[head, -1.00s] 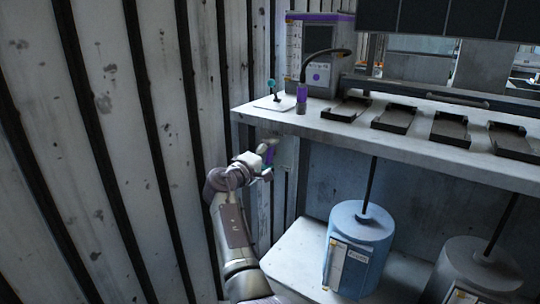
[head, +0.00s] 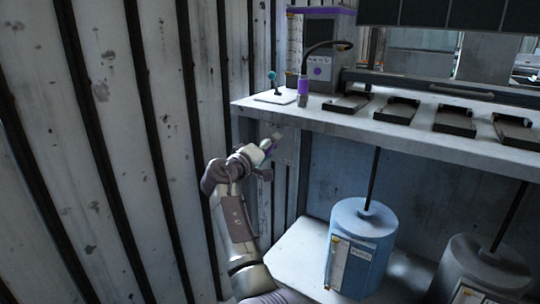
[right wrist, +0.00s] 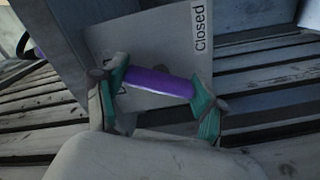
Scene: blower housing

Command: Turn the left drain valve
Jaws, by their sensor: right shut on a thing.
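The drain valve's purple handle (right wrist: 158,82) lies nearly level across the right wrist view, in front of a grey plate with a "Closed" label (right wrist: 199,26). My right gripper (right wrist: 161,92) is shut on this handle, with one teal fingertip at each end of it. In the head view the right gripper (head: 265,154) is just below the left end of the bench, against the panel there. The valve body is mostly hidden. My left gripper is not in view.
The bench top (head: 330,117) overhangs close above the gripper, and a corrugated wall (head: 120,150) runs along the left. A blue canister (head: 360,245) and a grey canister (head: 485,265) stand on the lower shelf to the right. A teal-knobbed lever (head: 272,76) stands on the bench.

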